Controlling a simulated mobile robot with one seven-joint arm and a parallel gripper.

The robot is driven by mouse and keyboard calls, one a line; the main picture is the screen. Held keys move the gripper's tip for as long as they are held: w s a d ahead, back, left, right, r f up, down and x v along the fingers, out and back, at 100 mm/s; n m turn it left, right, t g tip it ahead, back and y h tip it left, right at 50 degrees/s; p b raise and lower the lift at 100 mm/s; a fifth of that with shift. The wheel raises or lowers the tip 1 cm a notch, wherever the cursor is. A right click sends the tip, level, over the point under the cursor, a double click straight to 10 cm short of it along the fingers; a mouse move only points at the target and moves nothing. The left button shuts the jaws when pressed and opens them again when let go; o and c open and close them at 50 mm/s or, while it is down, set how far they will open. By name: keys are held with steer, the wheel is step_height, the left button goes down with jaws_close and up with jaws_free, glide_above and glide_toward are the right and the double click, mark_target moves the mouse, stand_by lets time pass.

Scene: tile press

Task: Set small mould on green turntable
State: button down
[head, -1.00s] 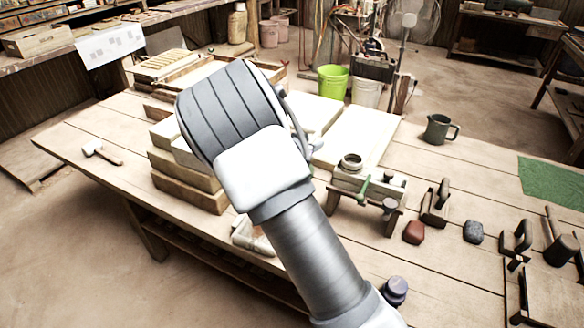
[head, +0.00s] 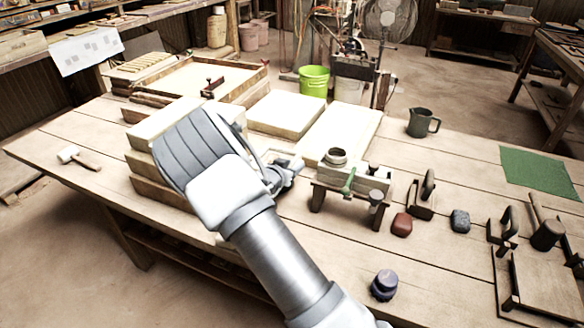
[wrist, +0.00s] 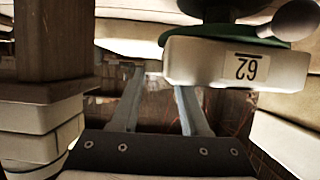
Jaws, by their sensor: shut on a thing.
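My gripper (head: 287,172) is left of the small wooden stand in the head view, partly hidden behind my own arm. In the wrist view its two grey fingers (wrist: 160,85) are close together; what lies between their tips is hard to make out. A pale block with an upside-down number label, which looks like the small mould (wrist: 235,68), overlaps the right fingertip. A green rounded edge, perhaps the green turntable (wrist: 208,36), lies along the block's upper side in the picture. I cannot tell which bears the other.
Pale slabs (head: 165,117) are stacked behind my arm. The front tabletop is mostly clear.

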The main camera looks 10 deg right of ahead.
steer(key=shift+r, duration=0.2)
steer(key=shift+f, duration=0.15)
steer(key=shift+c, duration=2)
jaws_free()
